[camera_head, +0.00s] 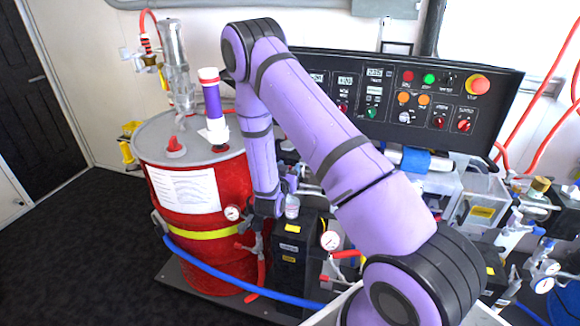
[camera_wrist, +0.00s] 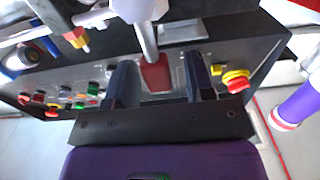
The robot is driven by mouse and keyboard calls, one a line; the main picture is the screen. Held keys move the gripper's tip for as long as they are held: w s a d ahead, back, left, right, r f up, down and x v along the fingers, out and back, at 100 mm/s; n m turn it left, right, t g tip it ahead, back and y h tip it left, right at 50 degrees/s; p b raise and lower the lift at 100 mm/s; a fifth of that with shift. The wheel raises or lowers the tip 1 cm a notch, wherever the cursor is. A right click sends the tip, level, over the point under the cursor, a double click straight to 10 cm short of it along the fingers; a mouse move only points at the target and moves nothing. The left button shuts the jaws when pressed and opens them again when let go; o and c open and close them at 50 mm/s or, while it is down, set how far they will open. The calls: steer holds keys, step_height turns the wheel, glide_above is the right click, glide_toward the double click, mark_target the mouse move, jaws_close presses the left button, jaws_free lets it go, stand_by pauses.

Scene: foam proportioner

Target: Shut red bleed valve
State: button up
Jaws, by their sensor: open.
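In the wrist view a red handle-like piece (camera_wrist: 155,77), which looks like the red bleed valve's handle, lies between the two dark fingers of my gripper (camera_wrist: 160,84). The fingers stand apart, with a gap visible on each side of it. A pale rod (camera_wrist: 147,40) runs to the red piece from above. I cannot tell how deep the piece sits between the fingers. In the head view my gripper (camera_head: 268,203) points down beside the red drum, and its fingertips are hard to make out. The bleed valve cannot be told apart there.
The red drum (camera_head: 182,275) stands left of my gripper. A dark box (camera_head: 289,262) and a pressure gauge (camera_head: 331,240) stand close on the right. A blue hose (camera_head: 215,275) crosses in front. The control panel (camera_head: 455,85) is behind my arm. Open floor (camera_head: 70,240) lies left.

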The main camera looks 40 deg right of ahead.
steer(key=shift+x, duration=0.95)
jaws_close()
